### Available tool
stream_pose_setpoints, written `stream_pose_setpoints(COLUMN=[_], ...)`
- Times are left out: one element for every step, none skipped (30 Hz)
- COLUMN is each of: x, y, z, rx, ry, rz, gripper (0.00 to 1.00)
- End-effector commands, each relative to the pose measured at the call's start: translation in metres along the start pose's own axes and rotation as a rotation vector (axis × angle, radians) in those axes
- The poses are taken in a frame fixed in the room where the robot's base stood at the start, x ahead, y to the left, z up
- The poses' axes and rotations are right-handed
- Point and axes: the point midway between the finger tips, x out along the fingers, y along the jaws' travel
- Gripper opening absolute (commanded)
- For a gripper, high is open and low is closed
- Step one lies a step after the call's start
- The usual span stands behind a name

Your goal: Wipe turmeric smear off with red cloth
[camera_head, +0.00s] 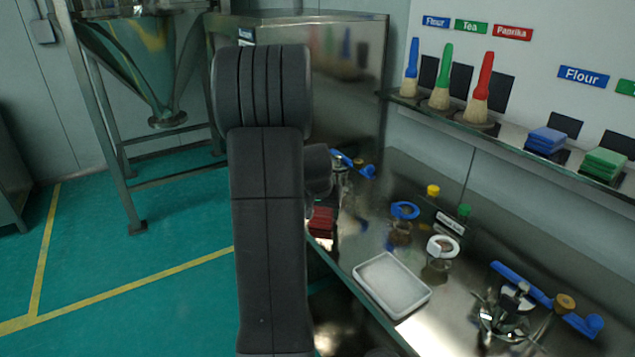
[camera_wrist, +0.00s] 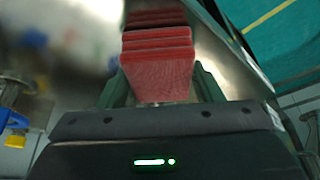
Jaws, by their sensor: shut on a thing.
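The red cloth (camera_wrist: 160,70) is a folded stack of layers between the fingers of my gripper (camera_wrist: 162,85) in the wrist view. My gripper is shut on it. In the head view the cloth (camera_head: 321,222) shows just right of my arm, by the left edge of the steel bench; my arm hides most of the gripper. I cannot tell whether the cloth touches the bench.
The steel bench (camera_head: 345,252) holds a white tray (camera_head: 392,284), jars with blue (camera_head: 404,211) and white (camera_head: 443,246) rings, and blue-handled tools. A wall shelf (camera_head: 510,142) above bears brushes, blue cloths (camera_head: 546,140) and green cloths (camera_head: 605,163). A steel hopper (camera_head: 140,60) stands left; green floor lies open.

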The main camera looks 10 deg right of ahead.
Motion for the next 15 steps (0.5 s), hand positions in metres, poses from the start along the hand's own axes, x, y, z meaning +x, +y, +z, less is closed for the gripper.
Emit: stream_pose_setpoints(x=[-0.005,-0.006,-0.019,-0.025,-0.026,-0.029,-0.032,-0.035,-0.038,-0.041,-0.043,-0.047,-0.049,-0.052,-0.055], y=[0.0,0.0,0.0,0.0,0.0,0.001,0.001,0.001,0.001,0.001,0.001,0.002,0.002,0.002,0.002], z=[-0.002,-0.002,-0.007,-0.01,-0.009,-0.01,-0.011,-0.012,-0.013,-0.014,-0.015,-0.016,-0.017,-0.018,-0.019], rx=[0.0,0.0,0.0,0.0,0.0,-0.001,-0.001,-0.001,-0.002,-0.002,-0.002,-0.002,-0.002,-0.003,-0.003], ry=[-0.001,-0.002,0.003,0.004,0.001,0.0,0.0,0.0,0.0,0.0,0.0,0.0,0.0,0.0,0.001], rz=[0.0,0.0,-0.002,-0.002,-0.002,-0.002,-0.002,-0.002,-0.002,-0.002,-0.002,-0.002,-0.002,-0.002,-0.002], gripper=[0.35,0.35,0.35,0.35,0.35,0.35,0.35,0.35,0.35,0.35,0.35,0.35,0.35,0.35,0.35])
